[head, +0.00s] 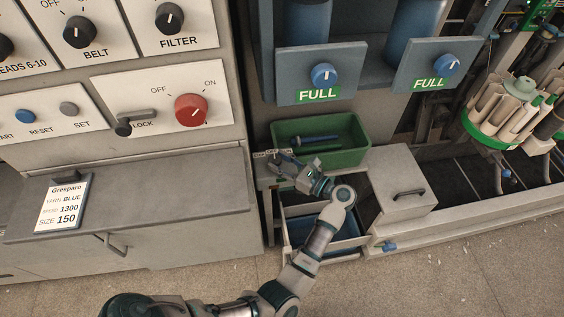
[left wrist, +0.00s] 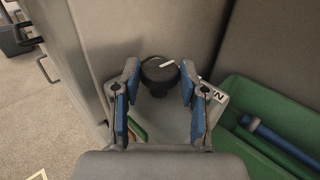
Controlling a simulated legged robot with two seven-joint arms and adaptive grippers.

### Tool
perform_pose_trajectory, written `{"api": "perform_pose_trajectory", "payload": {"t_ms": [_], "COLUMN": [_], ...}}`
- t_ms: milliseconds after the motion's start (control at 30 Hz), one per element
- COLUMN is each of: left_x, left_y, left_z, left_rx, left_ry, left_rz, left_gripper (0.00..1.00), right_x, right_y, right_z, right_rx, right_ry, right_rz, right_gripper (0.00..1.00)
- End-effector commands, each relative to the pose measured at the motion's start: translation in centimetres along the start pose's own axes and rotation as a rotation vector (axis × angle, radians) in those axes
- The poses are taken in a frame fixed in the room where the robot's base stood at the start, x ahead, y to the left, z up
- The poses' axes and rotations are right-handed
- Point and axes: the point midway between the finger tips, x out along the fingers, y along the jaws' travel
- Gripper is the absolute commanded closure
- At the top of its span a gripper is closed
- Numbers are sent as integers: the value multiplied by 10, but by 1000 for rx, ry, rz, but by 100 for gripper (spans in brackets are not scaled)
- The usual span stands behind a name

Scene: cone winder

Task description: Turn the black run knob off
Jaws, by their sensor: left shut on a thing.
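The black run knob (left wrist: 158,70) has a white pointer line and sits on a pale plate (left wrist: 170,122) in the left wrist view. The line points to the upper right of that picture. My left gripper (left wrist: 158,78) has its two blue-padded fingers on either side of the knob and is shut on it. In the head view my left gripper (head: 281,160) is at the small pale plate (head: 262,156) beside the green bin, and it hides the knob. The letter N shows on the plate by the right finger; the rest of the label is hidden. My right gripper is not in view.
A green bin (head: 350,151) holding blue and dark rods is close beside my gripper. Below is an open drawer (head: 296,211). A pale box with a handle (head: 402,180) stands to the right. The control panel's red knob (head: 191,109) is at the left.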

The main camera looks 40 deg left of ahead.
Motion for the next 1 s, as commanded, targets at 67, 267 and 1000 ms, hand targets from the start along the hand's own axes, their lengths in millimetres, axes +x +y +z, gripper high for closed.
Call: {"api": "perform_pose_trajectory", "payload": {"t_ms": [67, 267, 1000], "left_x": [-2, -2, -56], "left_y": [-1, -1, -1], "left_z": [-2, -2, 0], "left_rx": [3, 3, 0], "left_ry": [5, 5, 0], "left_rz": [-5, -5, -6], "left_gripper": [92, 92, 34], "right_x": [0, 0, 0], "right_y": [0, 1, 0], "right_z": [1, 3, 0], "right_rx": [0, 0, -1], "right_ry": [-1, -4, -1], "right_rz": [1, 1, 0], "right_gripper": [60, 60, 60]}}
